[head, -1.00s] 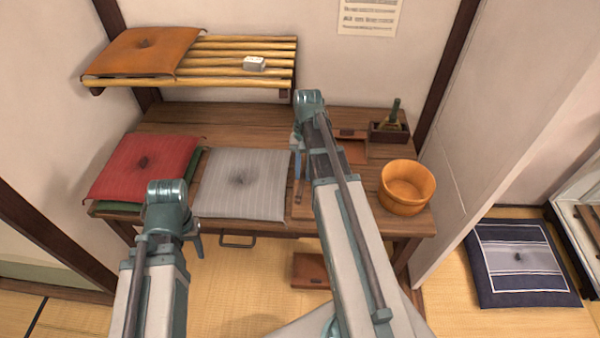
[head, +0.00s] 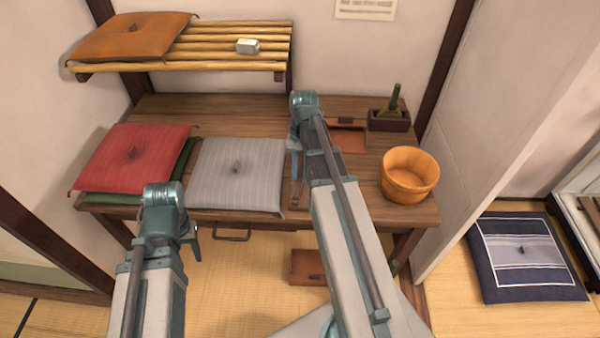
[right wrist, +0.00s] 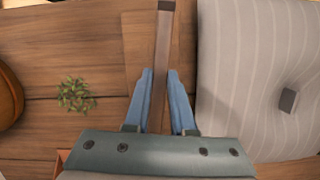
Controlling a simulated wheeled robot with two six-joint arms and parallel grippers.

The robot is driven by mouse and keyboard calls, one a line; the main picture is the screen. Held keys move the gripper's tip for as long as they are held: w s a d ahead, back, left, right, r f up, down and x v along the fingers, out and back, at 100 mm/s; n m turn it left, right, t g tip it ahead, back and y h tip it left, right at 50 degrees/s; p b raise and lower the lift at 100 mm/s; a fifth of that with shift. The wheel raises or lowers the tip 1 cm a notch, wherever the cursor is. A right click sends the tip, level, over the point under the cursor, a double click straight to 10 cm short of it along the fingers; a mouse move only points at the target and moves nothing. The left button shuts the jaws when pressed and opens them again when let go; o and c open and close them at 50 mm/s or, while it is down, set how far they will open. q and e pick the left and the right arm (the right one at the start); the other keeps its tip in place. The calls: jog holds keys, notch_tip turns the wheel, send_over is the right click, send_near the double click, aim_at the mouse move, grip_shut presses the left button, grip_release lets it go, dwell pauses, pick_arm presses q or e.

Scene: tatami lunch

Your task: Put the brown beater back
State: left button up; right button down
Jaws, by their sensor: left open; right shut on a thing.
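My right gripper (right wrist: 160,100) is shut on a long brown bar (right wrist: 163,50), which I take to be the brown beater. In the right wrist view the bar runs from between the fingers to the top edge, over the brown table. In the head view my right arm hides most of it; a little brown shows beside the gripper (head: 294,165), right of the grey cushion (head: 240,185). My left gripper (head: 194,240) is open and empty in front of the table's front edge, below the red cushion (head: 130,158).
An orange bucket (head: 409,176) stands at the table's right. Behind it is a dark box (head: 390,122) with a green-handled thing. A slatted shelf (head: 225,62) holds an orange cushion (head: 130,37) and a small white block (head: 247,46). A leafy sprig (right wrist: 75,95) lies between bucket and bar.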

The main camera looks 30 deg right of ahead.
jog(key=shift+f+b, duration=0.4)
jog(key=shift+f, duration=0.3)
jog(key=c, duration=0.7)
grip_release()
jog(key=shift+r, duration=0.15)
jog(key=p+v, duration=1.3)
jog(key=shift+r, duration=0.3)
